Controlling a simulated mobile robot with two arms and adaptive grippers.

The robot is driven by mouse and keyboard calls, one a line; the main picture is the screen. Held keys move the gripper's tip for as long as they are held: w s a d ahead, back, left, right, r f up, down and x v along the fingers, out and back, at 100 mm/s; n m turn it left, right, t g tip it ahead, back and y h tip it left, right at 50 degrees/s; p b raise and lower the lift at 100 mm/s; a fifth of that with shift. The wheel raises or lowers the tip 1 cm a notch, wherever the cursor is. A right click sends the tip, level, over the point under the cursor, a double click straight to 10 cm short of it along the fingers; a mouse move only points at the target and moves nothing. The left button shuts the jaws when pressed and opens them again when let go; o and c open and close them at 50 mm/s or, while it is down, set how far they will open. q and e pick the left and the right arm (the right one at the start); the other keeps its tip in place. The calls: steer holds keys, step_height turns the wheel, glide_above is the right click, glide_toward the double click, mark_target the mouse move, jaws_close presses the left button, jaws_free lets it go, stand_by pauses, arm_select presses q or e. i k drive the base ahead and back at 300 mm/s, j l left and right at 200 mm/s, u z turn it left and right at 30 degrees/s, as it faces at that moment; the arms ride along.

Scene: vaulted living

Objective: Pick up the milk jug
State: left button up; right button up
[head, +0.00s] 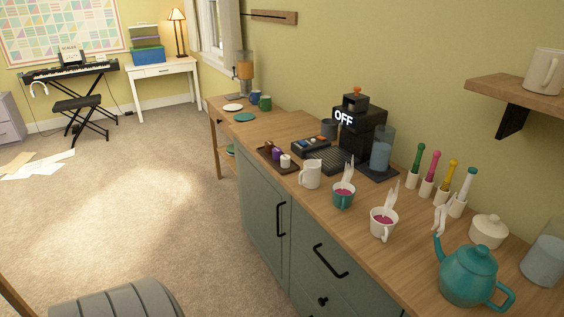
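A small white jug (312,175) with a handle on its left side stands upright near the front edge of the wooden counter (405,222). It looks like the milk jug, but its contents are too small to make out. It stands just right of a dark tray (271,161) and left of a teal cup (343,196). Another white handled vessel (544,72) stands on the wall shelf at the upper right. Neither of my grippers is in view.
A steaming white cup (383,224), a teal teapot (468,277) and a white lidded pot (489,231) stand farther right. A black coffee machine (358,130) reading "OFF" is behind the jug. Carpet (160,215) left of the green cabinets is mostly open; a grey striped seat (120,300) is at the bottom.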

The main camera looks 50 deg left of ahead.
mark_target(311, 172)
steer(key=u, duration=1.35)
